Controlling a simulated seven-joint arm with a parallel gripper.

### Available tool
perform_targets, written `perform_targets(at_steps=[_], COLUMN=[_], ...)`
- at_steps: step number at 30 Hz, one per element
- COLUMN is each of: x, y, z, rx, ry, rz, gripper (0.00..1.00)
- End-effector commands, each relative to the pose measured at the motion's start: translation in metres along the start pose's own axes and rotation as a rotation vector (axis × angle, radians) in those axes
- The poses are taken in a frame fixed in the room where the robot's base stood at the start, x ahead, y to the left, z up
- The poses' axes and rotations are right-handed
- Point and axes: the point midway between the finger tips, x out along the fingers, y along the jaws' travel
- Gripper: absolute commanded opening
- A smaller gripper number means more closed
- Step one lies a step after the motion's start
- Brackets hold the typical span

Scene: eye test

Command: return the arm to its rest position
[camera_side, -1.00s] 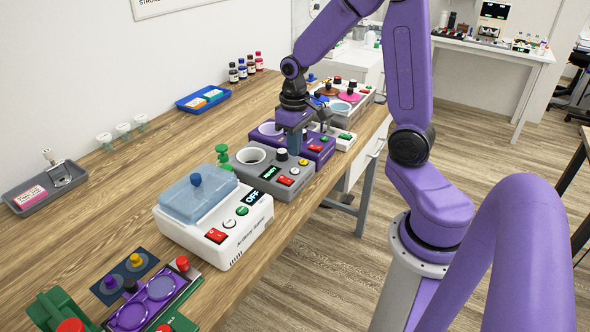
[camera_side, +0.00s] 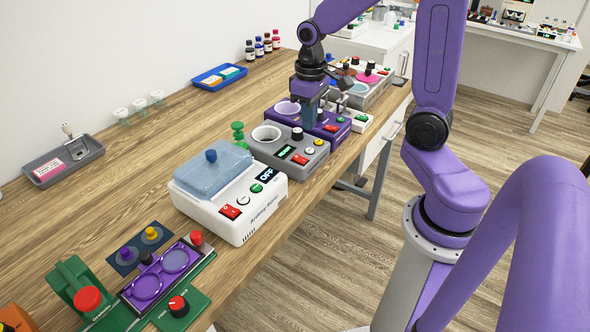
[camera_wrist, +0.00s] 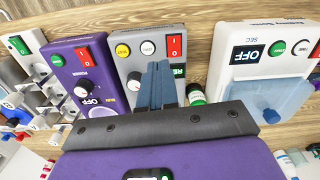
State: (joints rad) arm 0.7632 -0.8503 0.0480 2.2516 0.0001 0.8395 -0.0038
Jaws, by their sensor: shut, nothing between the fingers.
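My purple arm reaches over the wooden bench (camera_side: 125,185) from the right in the side view. My gripper (camera_side: 309,122) points down at the purple device (camera_side: 330,126), overlapping it in the picture. Whether it touches the device cannot be told. In the wrist view my gripper (camera_wrist: 157,68) shows its two blue fingers together, with nothing between them. There they overlap the grey device (camera_wrist: 140,45), with the purple device (camera_wrist: 78,65) to its left.
The grey device (camera_side: 310,160) and a white device with a blue lid (camera_side: 212,172) stand nearer along the bench. A blue tray (camera_side: 219,78), small bottles (camera_side: 267,45) and a grey tray (camera_side: 62,160) lie farther left.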

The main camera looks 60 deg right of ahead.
Motion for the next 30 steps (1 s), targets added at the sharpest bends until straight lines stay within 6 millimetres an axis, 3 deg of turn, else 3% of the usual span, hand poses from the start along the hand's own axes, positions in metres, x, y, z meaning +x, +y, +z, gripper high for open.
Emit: perform_targets(at_steps=[6,15,24,30], x=[-0.009,-0.016,-0.019,-0.020], y=[-0.058,-0.114,-0.138,-0.140], z=[0.032,0.096,0.160,0.178], rx=[-0.256,-0.609,-0.916,-1.001], ry=[0.008,0.018,0.024,0.024], rz=[-0.002,-0.008,-0.016,-0.018], gripper=[0.00,0.00,0.00,0.00])
